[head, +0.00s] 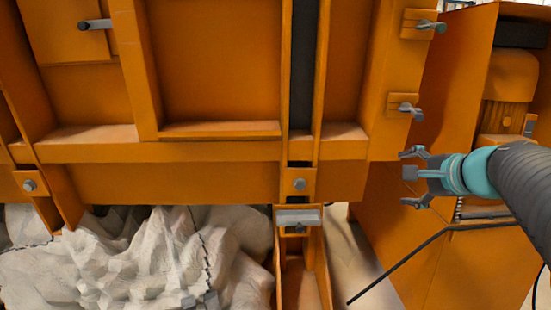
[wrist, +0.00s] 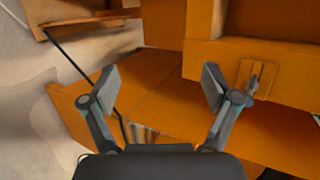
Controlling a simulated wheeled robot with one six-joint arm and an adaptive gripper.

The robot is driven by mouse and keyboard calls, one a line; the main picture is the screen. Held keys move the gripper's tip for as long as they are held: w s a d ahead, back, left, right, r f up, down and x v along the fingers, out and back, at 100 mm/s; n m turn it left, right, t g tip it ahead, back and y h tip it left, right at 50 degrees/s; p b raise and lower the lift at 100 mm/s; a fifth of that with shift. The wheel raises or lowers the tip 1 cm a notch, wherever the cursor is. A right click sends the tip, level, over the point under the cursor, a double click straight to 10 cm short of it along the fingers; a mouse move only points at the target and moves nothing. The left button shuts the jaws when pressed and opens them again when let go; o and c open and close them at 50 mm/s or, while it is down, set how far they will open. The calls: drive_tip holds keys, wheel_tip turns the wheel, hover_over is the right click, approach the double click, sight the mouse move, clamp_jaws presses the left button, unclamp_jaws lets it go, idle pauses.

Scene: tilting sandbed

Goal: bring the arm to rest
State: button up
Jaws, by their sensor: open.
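My gripper (head: 408,177) is at the right in the head view, at the end of my arm, which comes in from the right edge. Its two fingers are spread and nothing is between them. It is beside the lower right corner of the orange machine frame (head: 220,183). In the wrist view the open gripper (wrist: 160,88) shows its two grey fingertips wide apart, with orange panels behind them. I cannot tell how far the fingers are from those panels.
Grey latch handles (head: 408,109) stick out of the orange frame just above my gripper. An orange cabinet (head: 440,130) stands behind it at the right. A black rod (head: 395,268) slants below. Crumpled whitish material (head: 130,262) lies under the frame at lower left.

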drive_tip(key=s+a+f+n+g+h, duration=0.1)
drive_tip(key=s+a+f+n+g, duration=0.1)
drive_tip(key=s+a+f+n, duration=0.2)
drive_tip(key=s+a+f+n+g+h+p, duration=0.1)
drive_tip(key=s+a+f+n, duration=0.3)
drive_tip(key=s, duration=0.7)
drive_tip(key=s+a+f+n+g+h, duration=0.1)
drive_tip(key=s+a+f+n+g, duration=0.2)
drive_tip(key=s+f+n, duration=0.5)
drive_tip(key=shift+a+f+g+h+p, duration=0.3)
drive_tip(key=shift+a+f+g, duration=0.1)
drive_tip(key=shift+f, duration=0.3)
